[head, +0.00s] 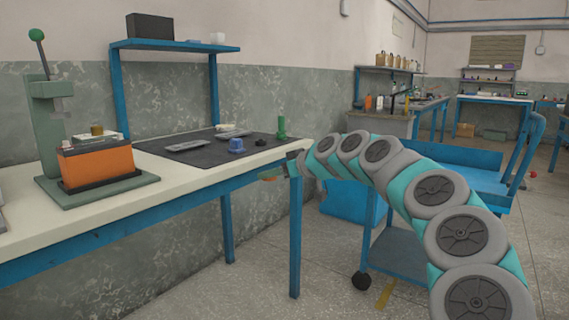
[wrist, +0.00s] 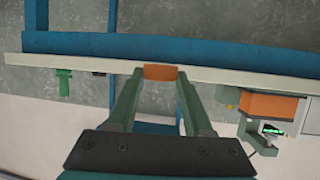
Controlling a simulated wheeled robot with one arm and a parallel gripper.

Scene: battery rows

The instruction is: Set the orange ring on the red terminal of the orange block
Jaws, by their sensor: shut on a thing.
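The orange block (head: 97,165) stands on a green base at the left of the workbench, with a dark lower edge. A short brownish cylinder (head: 97,130) and small dark parts sit on its top. I cannot make out the red terminal. The block also shows at the right of the wrist view (wrist: 272,104). My gripper (head: 272,175) is beside the bench's right front corner, far to the right of the block. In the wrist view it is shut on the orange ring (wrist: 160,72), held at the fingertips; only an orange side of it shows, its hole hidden.
A green press (head: 48,125) with a lever stands behind the block. A dark mat (head: 185,140) holds grey trays, a blue piece (head: 236,145) and a green peg (head: 281,128). Bare white bench top lies along the front. A blue trolley (head: 465,182) stands at right.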

